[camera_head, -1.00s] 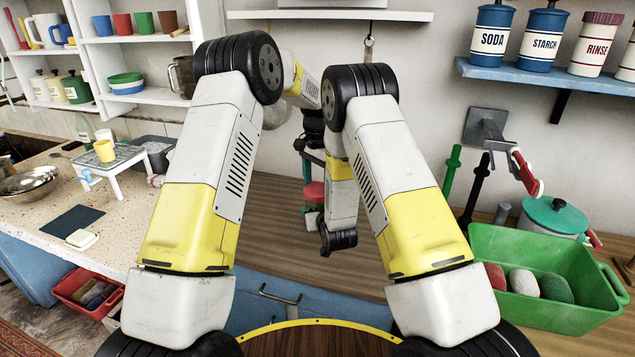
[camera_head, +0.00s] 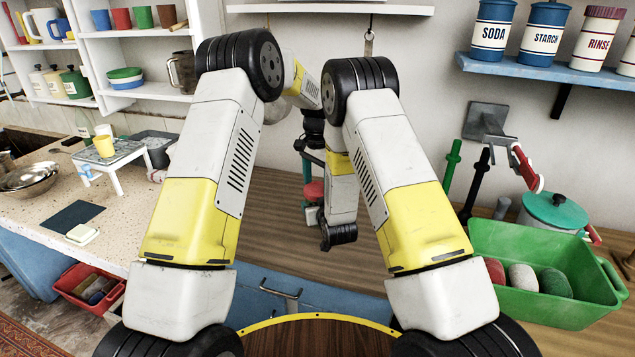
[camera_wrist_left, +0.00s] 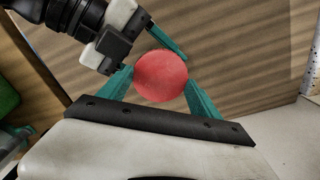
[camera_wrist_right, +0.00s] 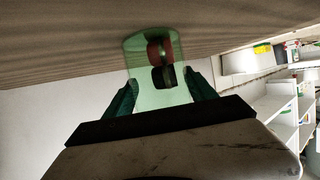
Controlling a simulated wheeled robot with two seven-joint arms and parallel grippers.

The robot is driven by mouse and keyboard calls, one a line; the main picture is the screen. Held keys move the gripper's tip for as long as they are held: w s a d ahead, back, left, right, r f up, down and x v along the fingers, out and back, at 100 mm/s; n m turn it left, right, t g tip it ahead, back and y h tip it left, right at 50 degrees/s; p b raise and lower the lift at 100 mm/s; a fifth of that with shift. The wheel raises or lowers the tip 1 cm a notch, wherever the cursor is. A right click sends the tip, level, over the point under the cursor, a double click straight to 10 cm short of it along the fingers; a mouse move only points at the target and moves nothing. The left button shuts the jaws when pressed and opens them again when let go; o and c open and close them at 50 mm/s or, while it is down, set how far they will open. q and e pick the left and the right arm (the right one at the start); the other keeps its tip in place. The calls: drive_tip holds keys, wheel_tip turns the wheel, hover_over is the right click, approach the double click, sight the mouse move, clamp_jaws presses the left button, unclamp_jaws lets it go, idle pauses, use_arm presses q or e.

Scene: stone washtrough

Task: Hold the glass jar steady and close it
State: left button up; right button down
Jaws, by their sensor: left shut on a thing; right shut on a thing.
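A round red lid (camera_wrist_left: 160,77) sits between the teal fingers of my left gripper (camera_wrist_left: 159,70); it is seen face-on in the left wrist view and small between my arms in the head view (camera_head: 314,190). My left gripper is shut on it. The pale green glass jar (camera_wrist_right: 140,82) shows in the right wrist view, with my right gripper (camera_wrist_right: 160,80) shut on its sides. Red and dark shapes show through the glass; I cannot tell what they are. My right gripper also reaches in beside the lid in the left wrist view. The contact between lid and jar is hidden.
A green bin (camera_head: 590,312) with several coloured stones and a teal-lidded pot (camera_head: 552,213) stand at the right. A small white stand (camera_head: 118,158) with a yellow cup is on the left counter. The wooden counter (camera_head: 265,220) between my arms looks mostly clear.

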use_arm(q)
drive_tip(key=shift+f, duration=0.4)
drive_tip(key=m, duration=2.4)
drive_tip(key=shift+o, duration=0.2)
drive_tip(key=m, duration=0.4)
drive_tip(key=shift+m, duration=0.3)
drive_tip(key=m, duration=0.4)
